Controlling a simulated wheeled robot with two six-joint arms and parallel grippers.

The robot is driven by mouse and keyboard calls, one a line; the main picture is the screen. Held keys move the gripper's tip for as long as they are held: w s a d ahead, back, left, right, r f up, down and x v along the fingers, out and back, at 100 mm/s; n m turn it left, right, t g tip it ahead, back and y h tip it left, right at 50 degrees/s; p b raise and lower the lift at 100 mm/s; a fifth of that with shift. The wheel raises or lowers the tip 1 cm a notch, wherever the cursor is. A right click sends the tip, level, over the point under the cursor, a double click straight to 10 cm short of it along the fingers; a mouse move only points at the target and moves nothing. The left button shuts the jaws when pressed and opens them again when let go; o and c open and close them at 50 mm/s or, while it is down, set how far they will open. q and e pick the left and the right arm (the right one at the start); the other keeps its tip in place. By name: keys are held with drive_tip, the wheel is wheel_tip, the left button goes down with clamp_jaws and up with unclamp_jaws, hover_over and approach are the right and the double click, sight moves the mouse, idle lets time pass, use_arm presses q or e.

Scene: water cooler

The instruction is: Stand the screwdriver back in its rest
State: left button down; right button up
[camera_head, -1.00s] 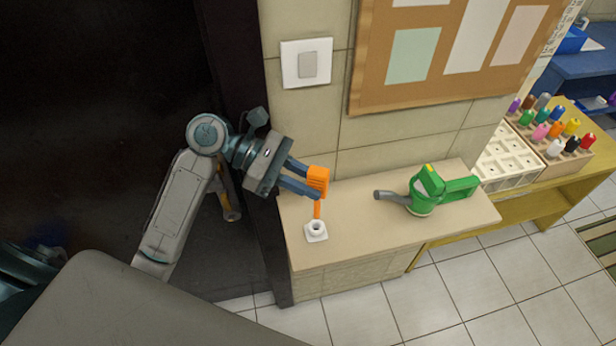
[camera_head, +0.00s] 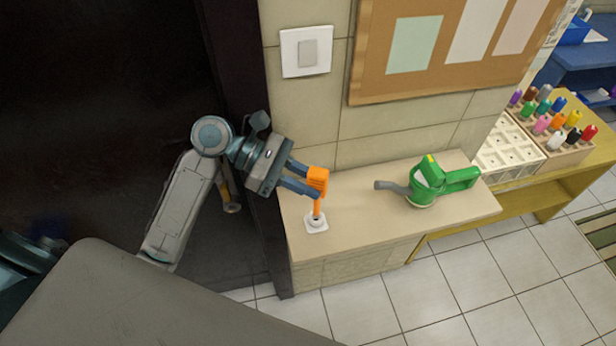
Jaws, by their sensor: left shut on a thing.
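The orange screwdriver (camera_head: 318,180) is upright above the left end of the counter. My left gripper (camera_head: 313,186) is shut on its handle from the left. The white rest (camera_head: 316,225), a small square base with a round collar, stands on the counter right below. The screwdriver's lower end meets the collar's opening; how deep it sits inside is hidden. My right gripper is out of the picture.
The tiled wall with a switch (camera_head: 306,52) rises behind. A dark door frame stands close on the left.

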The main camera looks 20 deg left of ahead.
use_arm(q)
drive_tip(key=shift+f, duration=1.4)
drive_tip(key=shift+f, duration=0.2)
drive_tip(key=c, duration=0.6)
unclamp_jaws()
